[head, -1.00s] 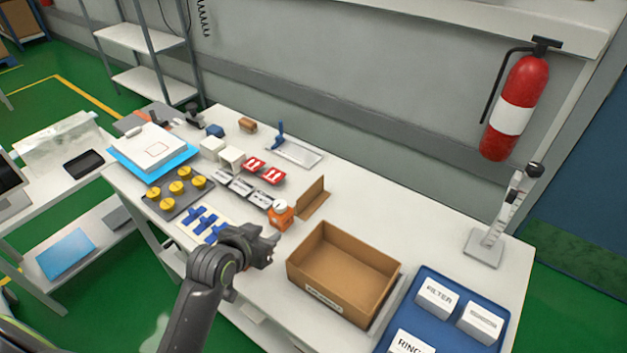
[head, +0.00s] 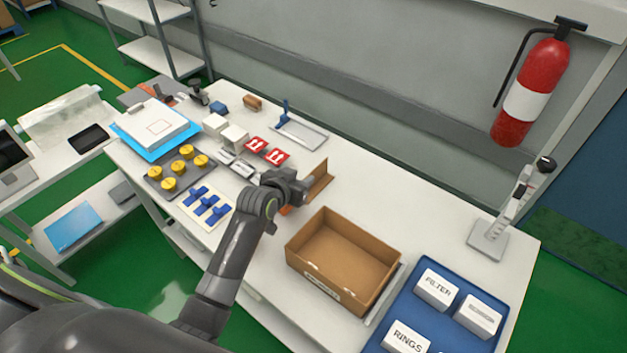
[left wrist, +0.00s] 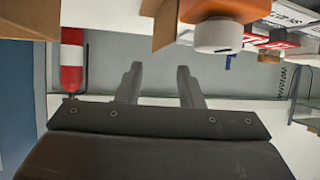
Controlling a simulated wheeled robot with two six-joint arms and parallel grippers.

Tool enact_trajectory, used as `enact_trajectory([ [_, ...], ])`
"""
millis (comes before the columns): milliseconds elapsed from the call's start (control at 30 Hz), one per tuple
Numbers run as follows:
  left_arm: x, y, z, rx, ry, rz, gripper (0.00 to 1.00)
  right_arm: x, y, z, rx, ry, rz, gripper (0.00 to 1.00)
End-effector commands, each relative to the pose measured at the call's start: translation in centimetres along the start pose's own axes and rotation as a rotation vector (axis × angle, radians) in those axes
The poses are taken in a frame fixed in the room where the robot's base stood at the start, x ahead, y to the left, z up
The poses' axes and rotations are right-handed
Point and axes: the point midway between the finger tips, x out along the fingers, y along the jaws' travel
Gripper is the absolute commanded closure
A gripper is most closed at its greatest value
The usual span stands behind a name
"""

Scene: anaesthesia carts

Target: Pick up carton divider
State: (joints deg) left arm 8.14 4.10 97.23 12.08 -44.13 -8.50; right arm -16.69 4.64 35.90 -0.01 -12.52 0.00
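The carton divider (head: 319,179) is a folded brown cardboard piece standing on the white table, behind the open carton. In the left wrist view, brown cardboard (left wrist: 163,22) at the top edge, beside the orange dispenser, looks like the divider. My left gripper (head: 306,187) is just in front of the divider in the head view and covers part of it. In the left wrist view its two fingers (left wrist: 158,75) are apart with nothing between them. Whether it touches the divider cannot be told. My right gripper is not in view.
The open brown carton (head: 330,290) stands right of the gripper. An orange dispenser with a white cap (left wrist: 218,36) is close by, mostly hidden in the head view. Red labelled boxes (head: 277,157) lie left of the divider. A blue tray (head: 398,312) holds white boxes.

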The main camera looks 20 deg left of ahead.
Motion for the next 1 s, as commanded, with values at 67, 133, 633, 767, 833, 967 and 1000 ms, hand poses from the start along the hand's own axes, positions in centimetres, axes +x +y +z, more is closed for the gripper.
enact_trajectory([
  [67, 1.0, 0.0, -0.1, 0.000, -0.001, 0.001, 0.66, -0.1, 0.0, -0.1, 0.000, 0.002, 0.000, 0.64],
  [133, 1.6, 0.0, -0.1, 0.000, 0.000, 0.000, 0.66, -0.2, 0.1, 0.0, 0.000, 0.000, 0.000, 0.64],
  [633, 4.8, 0.0, 0.1, 0.001, -0.002, 0.000, 0.66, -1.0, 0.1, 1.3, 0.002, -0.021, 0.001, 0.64],
  [767, 6.2, 0.0, 0.3, 0.000, -0.002, 0.000, 0.66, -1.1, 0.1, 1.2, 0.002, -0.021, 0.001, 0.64],
  [833, 6.8, 0.0, 0.3, 0.000, -0.001, 0.000, 0.66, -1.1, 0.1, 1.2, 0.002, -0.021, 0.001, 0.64],
  [967, 7.4, 0.0, 0.3, 0.000, 0.000, -0.001, 0.66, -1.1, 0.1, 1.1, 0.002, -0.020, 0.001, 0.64],
  [1000, 7.5, 0.0, 0.3, 0.000, 0.000, -0.001, 0.66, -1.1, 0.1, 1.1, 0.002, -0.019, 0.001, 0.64],
])
